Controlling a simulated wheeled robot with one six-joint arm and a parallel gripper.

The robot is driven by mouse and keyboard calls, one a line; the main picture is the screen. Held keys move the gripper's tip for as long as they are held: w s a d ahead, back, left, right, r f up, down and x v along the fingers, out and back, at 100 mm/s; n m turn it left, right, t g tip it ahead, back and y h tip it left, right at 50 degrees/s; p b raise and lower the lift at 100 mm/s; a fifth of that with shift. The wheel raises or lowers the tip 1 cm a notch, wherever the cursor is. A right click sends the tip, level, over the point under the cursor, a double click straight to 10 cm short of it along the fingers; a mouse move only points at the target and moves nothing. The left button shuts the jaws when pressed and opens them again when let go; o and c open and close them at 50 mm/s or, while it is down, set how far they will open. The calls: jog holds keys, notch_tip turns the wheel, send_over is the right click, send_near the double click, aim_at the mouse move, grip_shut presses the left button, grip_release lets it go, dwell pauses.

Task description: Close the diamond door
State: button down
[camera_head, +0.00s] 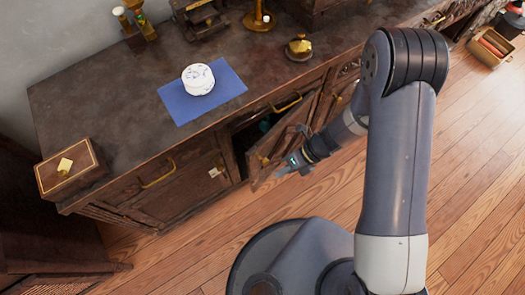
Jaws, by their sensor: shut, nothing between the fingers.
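A dark wooden cabinet door (292,137) in the middle of the counter front stands ajar, swung out towards the floor. A small gold piece (264,160) shows near its lower left edge; I cannot tell whether it is diamond-shaped. The dark cabinet opening (246,137) shows to the left of the door, with something teal inside. My gripper (280,172) is shut and empty, close to the lower outer part of the open door. I cannot tell whether it touches the door. My arm hides part of the cabinet front to the right.
The counter top (110,110) bears a blue mat (225,83) with a white round object (198,79), a gold-topped item (299,47) and a wooden box (70,170). A closed door with a white mark (216,172) is left of the opening.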

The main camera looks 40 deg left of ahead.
aim_at(262, 162)
jog(key=w+d+f+m+g+y+b, duration=0.35)
jog(key=w+m+g+y+b, duration=0.2)
jog(key=y+b, duration=0.3)
jog(key=shift+y, duration=0.25)
jog(key=s+a, duration=0.2)
jog(key=a, duration=0.1)
jog(key=s+a+b, duration=0.1)
jog(key=s+a, duration=0.1)
jog(key=a, duration=0.2)
jog(key=s+a+b, duration=0.1)
jog(key=a, duration=0.3)
jog(key=shift+s+a, duration=0.15)
jog(key=shift+s, duration=0.25)
jog(key=shift+a+m+t, duration=0.25)
jog(key=shift+a, duration=0.05)
